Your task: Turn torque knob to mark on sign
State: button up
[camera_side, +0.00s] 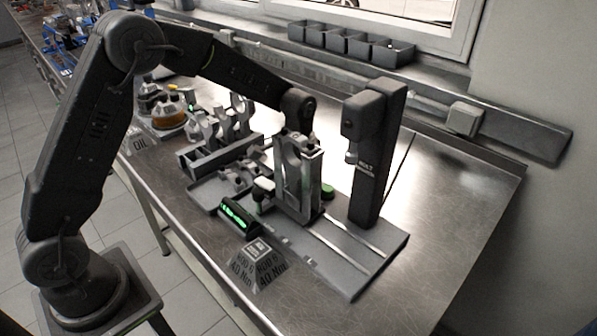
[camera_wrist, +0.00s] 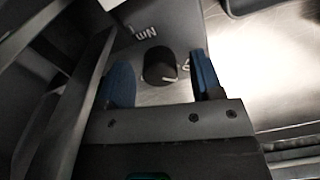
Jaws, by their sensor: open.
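The black torque knob (camera_wrist: 158,66) has a pale pointer line on its face in the wrist view. My gripper (camera_wrist: 162,74) is open, with one blue-padded fingertip to the left and one to the right of the knob. A gap shows between the knob and each fingertip. Behind the knob is a grey sign (camera_wrist: 140,29) with "Nm" lettering, partly cut off. The knob and fingertips cannot be made out clearly there.
A dark housing with a green display (camera_side: 238,215) stands behind the sign. Engine parts (camera_side: 215,135) sit at left. The bench (camera_side: 465,180) is clear at right.

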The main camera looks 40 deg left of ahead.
jog(key=c, duration=0.9)
jog(key=shift+m, duration=0.8)
jog(key=o, duration=0.9)
notch_tip(320, 180, up, 14)
jog(key=shift+d, duration=0.15)
jog(key=shift+s+f, duration=0.1)
